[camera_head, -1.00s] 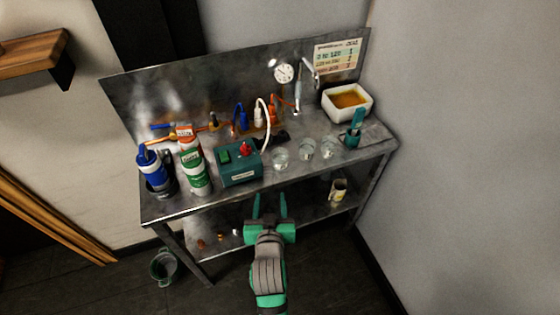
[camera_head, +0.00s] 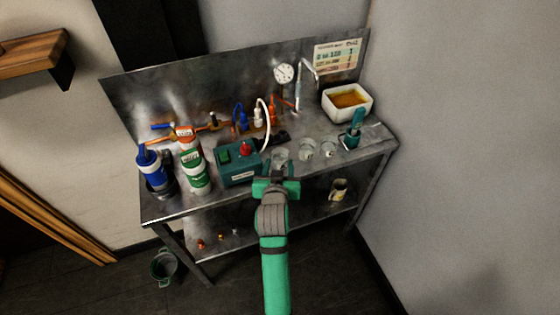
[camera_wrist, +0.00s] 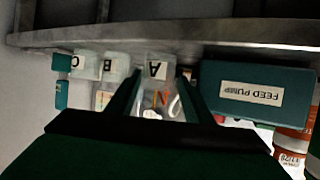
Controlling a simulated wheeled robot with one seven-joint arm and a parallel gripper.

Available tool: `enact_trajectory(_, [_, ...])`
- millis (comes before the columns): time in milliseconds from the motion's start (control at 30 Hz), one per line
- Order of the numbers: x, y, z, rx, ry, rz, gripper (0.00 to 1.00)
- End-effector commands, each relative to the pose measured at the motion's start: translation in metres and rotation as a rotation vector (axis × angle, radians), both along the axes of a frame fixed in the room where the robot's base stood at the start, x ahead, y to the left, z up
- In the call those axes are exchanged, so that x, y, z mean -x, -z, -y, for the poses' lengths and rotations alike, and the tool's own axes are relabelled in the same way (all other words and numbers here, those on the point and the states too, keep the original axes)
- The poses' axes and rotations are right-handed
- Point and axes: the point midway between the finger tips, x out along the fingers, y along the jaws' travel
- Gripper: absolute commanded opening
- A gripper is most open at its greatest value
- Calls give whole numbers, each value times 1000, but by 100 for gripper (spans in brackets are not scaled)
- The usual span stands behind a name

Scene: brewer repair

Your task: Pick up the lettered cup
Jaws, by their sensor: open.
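Three clear cups with letter labels stand in a row on the metal bench top. The wrist view is upside down and shows cup A (camera_wrist: 155,68), cup B (camera_wrist: 115,66) and cup C (camera_wrist: 86,64). In the head view cup A (camera_head: 281,156) is the leftmost, with cup B (camera_head: 306,147) and cup C (camera_head: 329,147) to its right. My gripper (camera_head: 279,169) is open at the bench's front edge, in front of cup A. In the wrist view its fingers (camera_wrist: 159,80) point at cup A, one toward each side. I cannot tell whether they touch it.
The green feed pump box (camera_head: 239,163) stands close left of cup A; it also shows in the wrist view (camera_wrist: 253,92). The bench front edge (camera_wrist: 170,40) lies near my fingers. A teal-handled tool in a holder (camera_head: 352,135) and a white tub (camera_head: 347,103) stand right.

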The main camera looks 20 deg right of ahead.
Motion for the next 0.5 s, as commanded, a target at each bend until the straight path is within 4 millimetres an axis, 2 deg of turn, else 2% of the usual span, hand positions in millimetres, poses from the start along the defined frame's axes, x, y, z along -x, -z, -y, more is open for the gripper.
enact_trajectory(300, [-35,15,16,0,1,-1,47])
enact_trajectory(500, [-40,17,18,0,0,0,47])
